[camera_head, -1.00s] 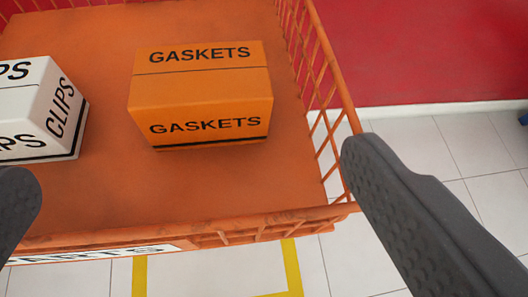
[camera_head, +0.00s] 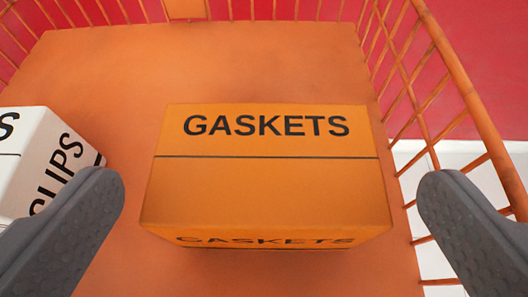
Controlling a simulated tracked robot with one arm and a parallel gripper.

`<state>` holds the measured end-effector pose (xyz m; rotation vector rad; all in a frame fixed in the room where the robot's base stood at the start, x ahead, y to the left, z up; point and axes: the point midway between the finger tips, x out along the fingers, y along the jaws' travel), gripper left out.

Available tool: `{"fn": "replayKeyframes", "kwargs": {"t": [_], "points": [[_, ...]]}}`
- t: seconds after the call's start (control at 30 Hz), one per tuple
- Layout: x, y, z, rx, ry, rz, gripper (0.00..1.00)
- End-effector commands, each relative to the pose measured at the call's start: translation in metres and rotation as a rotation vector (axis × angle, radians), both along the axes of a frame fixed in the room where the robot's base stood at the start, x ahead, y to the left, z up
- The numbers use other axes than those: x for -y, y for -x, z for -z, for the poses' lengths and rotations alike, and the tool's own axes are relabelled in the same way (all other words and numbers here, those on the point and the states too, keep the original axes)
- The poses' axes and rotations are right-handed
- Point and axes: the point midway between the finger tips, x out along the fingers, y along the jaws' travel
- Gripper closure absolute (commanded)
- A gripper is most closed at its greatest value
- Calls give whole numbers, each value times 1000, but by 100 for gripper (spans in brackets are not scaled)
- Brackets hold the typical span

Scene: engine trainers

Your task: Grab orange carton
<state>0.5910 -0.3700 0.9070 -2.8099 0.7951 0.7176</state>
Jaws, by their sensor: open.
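The orange carton (camera_head: 264,185), marked GASKETS on its top and front, sits on the orange floor of a wire-sided basket, in the middle of the view. My gripper (camera_head: 270,200) is open, with one grey finger on each side of the carton in the picture. The left finger appears near the carton's lower left and the right finger near its right side. Gaps show between both fingers and the carton, and nothing is held. The carton's lower front is seen at a steep angle.
A white carton marked CLIPS (camera_head: 40,165) stands to the left, partly hidden behind the left finger. The orange basket (camera_head: 200,60) has wire walls at the back and right. Its floor is clear behind the orange carton. A red wall lies beyond.

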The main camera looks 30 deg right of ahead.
Motion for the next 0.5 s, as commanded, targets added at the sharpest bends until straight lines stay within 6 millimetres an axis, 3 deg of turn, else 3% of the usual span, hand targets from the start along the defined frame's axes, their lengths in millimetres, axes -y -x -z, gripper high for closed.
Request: {"fn": "replayKeyframes", "kwargs": {"t": [0.5], "points": [[18,-37,24,-1,-1,-2,0]]}}
